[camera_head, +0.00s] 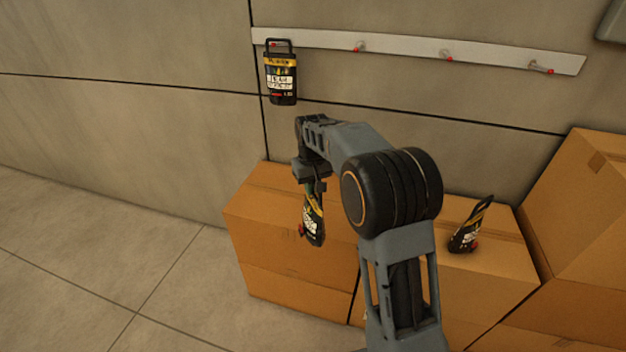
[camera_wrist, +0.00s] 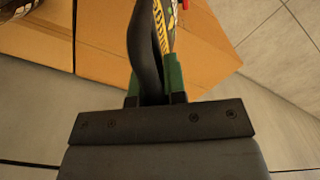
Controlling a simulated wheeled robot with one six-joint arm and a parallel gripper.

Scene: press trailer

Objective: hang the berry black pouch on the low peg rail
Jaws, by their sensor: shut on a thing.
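A black pouch (camera_head: 314,218) with green and pale print and a red spot hangs from my gripper (camera_head: 313,185) in front of the left cardboard box. In the wrist view, the fingers (camera_wrist: 153,88) are closed around the black handle of this pouch (camera_wrist: 162,22). The peg rail (camera_head: 405,45) is a pale strip on the wall above and beyond my gripper, with several red-tipped pegs. A second black pouch (camera_head: 281,80) with a yellow band hangs at its left end. A third black pouch (camera_head: 466,232) leans on a box at right. The flavour names are too small to read.
Cardboard boxes (camera_head: 258,235) stand against the wall below the rail, with a taller one (camera_head: 595,215) at right. The rail's middle and right pegs (camera_head: 448,58) are bare. Open floor (camera_head: 90,250) lies at left.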

